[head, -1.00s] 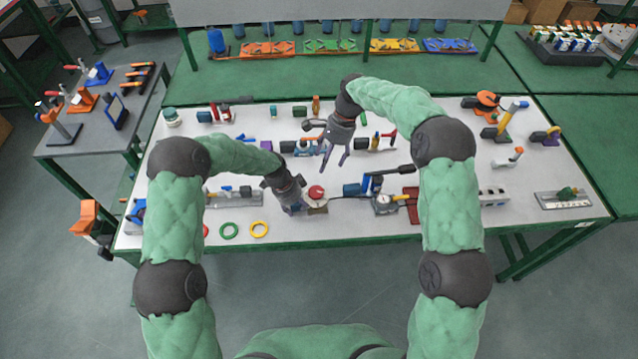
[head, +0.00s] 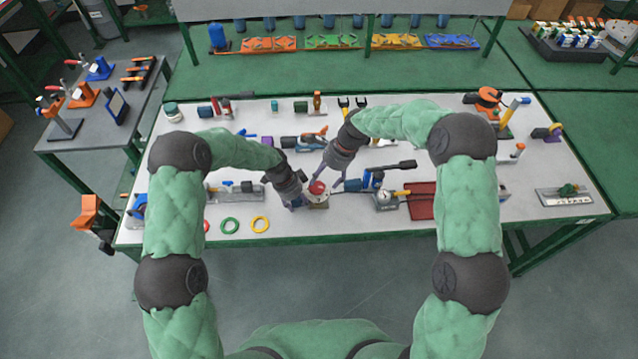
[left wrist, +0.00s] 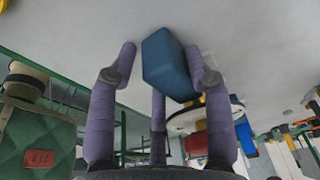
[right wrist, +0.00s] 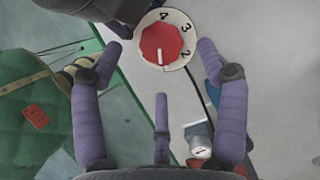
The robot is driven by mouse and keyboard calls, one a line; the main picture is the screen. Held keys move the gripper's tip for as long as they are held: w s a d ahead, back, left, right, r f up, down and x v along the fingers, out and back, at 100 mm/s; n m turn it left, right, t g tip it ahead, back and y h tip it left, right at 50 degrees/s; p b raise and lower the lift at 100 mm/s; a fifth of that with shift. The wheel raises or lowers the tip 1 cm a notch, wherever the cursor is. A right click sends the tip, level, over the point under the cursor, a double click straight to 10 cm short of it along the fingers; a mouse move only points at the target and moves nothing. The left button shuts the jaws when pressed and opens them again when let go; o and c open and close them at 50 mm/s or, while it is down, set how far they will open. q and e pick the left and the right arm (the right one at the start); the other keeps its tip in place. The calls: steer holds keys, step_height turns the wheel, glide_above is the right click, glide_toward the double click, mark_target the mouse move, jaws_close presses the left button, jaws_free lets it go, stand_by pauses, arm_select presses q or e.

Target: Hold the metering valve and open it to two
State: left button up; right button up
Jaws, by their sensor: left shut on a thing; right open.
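The metering valve has a red knob (head: 317,187) on a pale dial near the table's front. In the right wrist view the dial (right wrist: 187,28) shows the numbers 2, 3 and 4, and the red knob (right wrist: 160,43) carries a white mark at its lower side. My left gripper (head: 302,203) is shut on the valve's blue body (left wrist: 168,68), which sits between its fingers in the left wrist view. My right gripper (head: 333,180) is open, with its fingertips on either side of the knob in the right wrist view; contact cannot be told.
A gauge (head: 386,201) and a red tray (head: 424,203) stand right of the valve. Several tools and fittings fill the back of the table.

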mark_target(317, 186)
steer(key=shift+x, duration=2.2)
steer(key=c, duration=1.1)
